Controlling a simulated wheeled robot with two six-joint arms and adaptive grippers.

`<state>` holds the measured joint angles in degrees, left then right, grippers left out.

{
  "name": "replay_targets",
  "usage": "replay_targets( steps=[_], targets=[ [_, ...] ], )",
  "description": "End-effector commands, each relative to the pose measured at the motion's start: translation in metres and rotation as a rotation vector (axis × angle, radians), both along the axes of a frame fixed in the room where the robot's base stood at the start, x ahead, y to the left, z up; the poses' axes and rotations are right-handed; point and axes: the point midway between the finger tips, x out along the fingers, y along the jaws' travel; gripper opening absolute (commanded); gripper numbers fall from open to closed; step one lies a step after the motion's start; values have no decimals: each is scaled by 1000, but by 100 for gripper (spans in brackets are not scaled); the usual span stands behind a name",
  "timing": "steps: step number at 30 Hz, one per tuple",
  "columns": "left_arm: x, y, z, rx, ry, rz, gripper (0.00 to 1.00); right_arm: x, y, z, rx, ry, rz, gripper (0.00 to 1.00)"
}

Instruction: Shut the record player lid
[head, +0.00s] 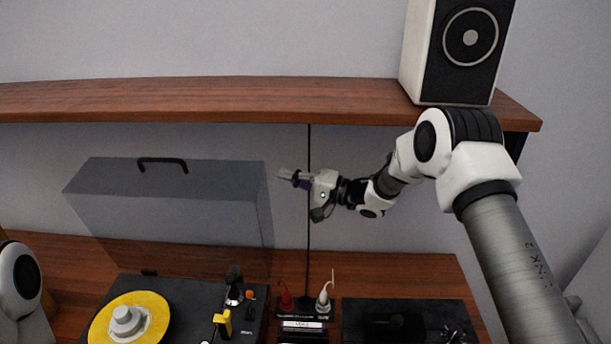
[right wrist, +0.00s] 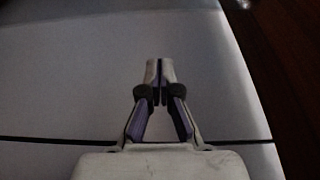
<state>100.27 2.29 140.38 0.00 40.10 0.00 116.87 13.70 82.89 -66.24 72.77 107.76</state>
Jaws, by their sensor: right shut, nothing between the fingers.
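The record player (head: 190,297) stands on the lower wooden surface at the left in the head view, with a yellow record on its platter. Its grey see-through lid (head: 180,205) is raised behind the platter. A dark handle (head: 162,162) sits on the lid's upper edge. My right gripper (head: 284,175) is just right of the lid's upper right part, pointing left. It is shut and empty, with fingertips together in the right wrist view (right wrist: 160,68). I cannot tell whether it touches the lid. My left gripper is out of view; only part of my left arm shows.
A wooden shelf (head: 230,97) runs above the lid and carries a speaker (head: 469,40) at the right. A small panel with red and white plugs (head: 323,300) and a black device (head: 408,315) stand right of the player. A thin black cable (head: 308,220) hangs behind my right gripper.

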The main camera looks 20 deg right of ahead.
Motion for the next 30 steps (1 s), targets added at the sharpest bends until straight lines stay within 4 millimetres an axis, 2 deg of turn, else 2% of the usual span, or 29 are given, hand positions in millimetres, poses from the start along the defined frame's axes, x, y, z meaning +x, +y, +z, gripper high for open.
replay_targets(
  steps=[3,6,10,15,30],
  targets=[
    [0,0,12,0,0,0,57,17,21,4,-3,-1,3,0],
    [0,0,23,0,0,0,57,-2,26,2,2,6,0,0],
    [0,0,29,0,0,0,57,-16,31,-2,0,4,1,0],
    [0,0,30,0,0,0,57,-21,33,-6,1,1,-1,0],
    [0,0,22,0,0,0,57,-18,32,-4,-15,-36,0,0]
  ],
)
